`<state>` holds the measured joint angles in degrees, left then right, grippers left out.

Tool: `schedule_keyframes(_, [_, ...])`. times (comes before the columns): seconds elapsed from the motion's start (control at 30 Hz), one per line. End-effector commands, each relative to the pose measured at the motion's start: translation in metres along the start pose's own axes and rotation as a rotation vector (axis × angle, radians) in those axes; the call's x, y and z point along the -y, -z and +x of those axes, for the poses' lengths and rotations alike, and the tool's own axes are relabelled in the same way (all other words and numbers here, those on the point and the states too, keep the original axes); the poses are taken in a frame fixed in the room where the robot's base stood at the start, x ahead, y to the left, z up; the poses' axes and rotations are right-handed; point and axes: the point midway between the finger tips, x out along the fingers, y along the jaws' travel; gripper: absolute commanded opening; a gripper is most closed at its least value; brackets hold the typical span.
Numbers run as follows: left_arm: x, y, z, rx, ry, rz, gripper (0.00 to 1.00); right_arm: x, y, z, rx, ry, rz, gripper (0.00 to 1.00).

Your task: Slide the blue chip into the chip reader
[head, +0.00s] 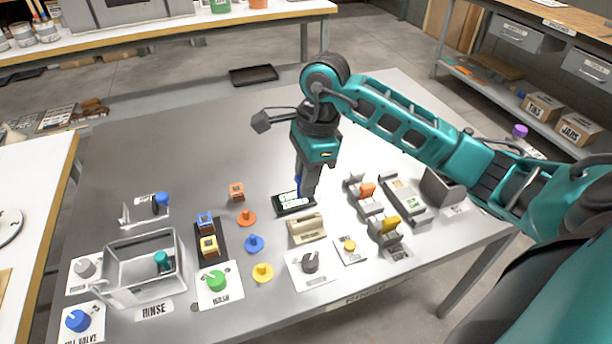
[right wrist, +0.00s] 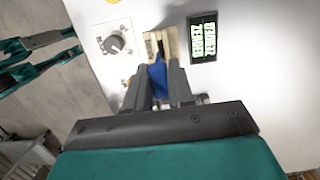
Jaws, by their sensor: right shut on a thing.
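My right gripper (head: 306,192) points down over the table and is shut on the blue chip (right wrist: 158,79). The chip shows as a blue piece between the fingertips in the right wrist view, and only a small sliver of it shows in the head view (head: 299,182). The chip reader looks to be the beige block (head: 307,229), just in front of the gripper in the head view. It also shows beyond the fingertips in the right wrist view (right wrist: 171,42). I cannot tell whether the chip touches it. My left gripper is not in view.
A black display (head: 294,203) with bright green text is close beside the gripper. A grey knob (head: 310,262) sits on a white plate in front of the beige block. Grey holders with an orange piece (head: 366,190) and a yellow piece (head: 390,224) stand to the right.

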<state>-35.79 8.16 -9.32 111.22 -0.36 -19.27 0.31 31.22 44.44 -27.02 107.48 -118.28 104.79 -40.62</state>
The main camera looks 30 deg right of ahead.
Motion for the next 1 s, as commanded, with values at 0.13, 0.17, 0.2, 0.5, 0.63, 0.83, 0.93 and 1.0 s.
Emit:
schedule_keyframes(0.13, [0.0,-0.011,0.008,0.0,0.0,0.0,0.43,0.0,0.003,0.015,0.0,-0.001,0.0,0.0])
schedule_keyframes(0.17, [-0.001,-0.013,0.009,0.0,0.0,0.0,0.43,0.0,0.003,0.018,0.0,-0.001,0.0,0.0])
schedule_keyframes(0.2, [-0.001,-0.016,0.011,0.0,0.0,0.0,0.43,0.0,0.004,0.022,0.0,-0.001,0.0,0.0])
schedule_keyframes(0.5, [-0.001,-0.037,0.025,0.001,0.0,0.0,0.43,0.0,0.008,0.049,0.0,0.0,0.0,0.0])
schedule_keyframes(0.63, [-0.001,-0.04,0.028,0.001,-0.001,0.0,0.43,0.0,0.008,0.054,0.0,-0.001,0.0,0.0])
schedule_keyframes(0.83, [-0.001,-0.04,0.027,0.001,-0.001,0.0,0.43,0.0,0.008,0.054,0.0,-0.001,0.0,0.0])
schedule_keyframes(0.93, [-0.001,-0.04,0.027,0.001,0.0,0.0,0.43,0.0,0.008,0.054,0.0,-0.001,0.0,0.0])
schedule_keyframes(1.0, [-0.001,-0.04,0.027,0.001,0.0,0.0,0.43,0.0,0.008,0.054,0.0,-0.001,0.0,0.0])
